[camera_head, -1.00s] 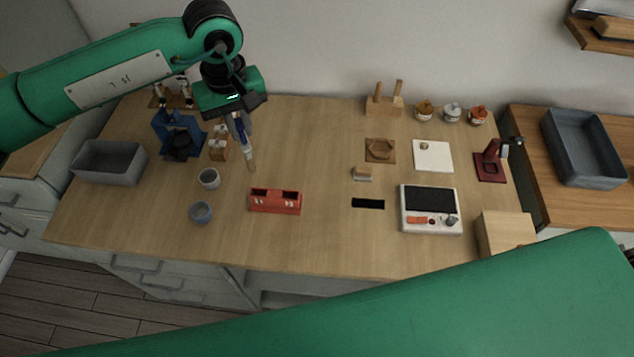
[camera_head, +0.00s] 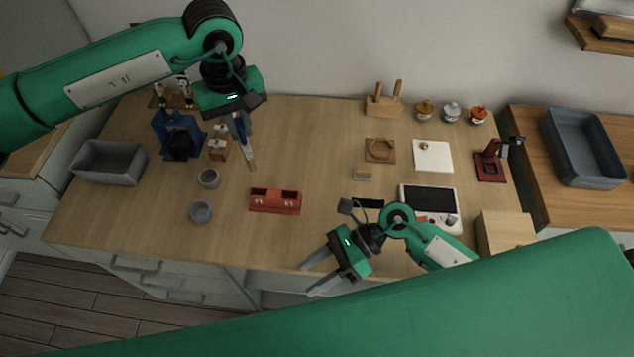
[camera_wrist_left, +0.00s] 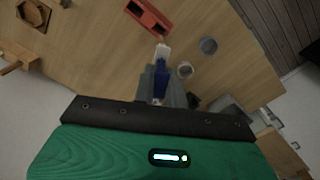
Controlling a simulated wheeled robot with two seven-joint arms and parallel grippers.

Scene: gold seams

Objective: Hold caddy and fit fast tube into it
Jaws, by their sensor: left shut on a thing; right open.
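The red caddy (camera_head: 275,209) stands on the table, left of its middle, with two openings in its top. It also shows near the top of the left wrist view (camera_wrist_left: 148,17). My left gripper (camera_head: 241,128) is shut on the tube (camera_head: 248,155), which hangs down above the table behind and left of the caddy. In the left wrist view the tube (camera_wrist_left: 162,62) has a blue body and a pale end pointing toward the caddy. My right gripper (camera_head: 318,276) is open and empty at the table's front edge, right of and in front of the caddy.
Two grey cups (camera_head: 201,212) stand left of the caddy. A grey bin (camera_head: 110,162) and a blue stand (camera_head: 178,138) are farther left. A white device (camera_head: 431,222) and a wooden block (camera_head: 504,233) are at the right. The table around the caddy is clear.

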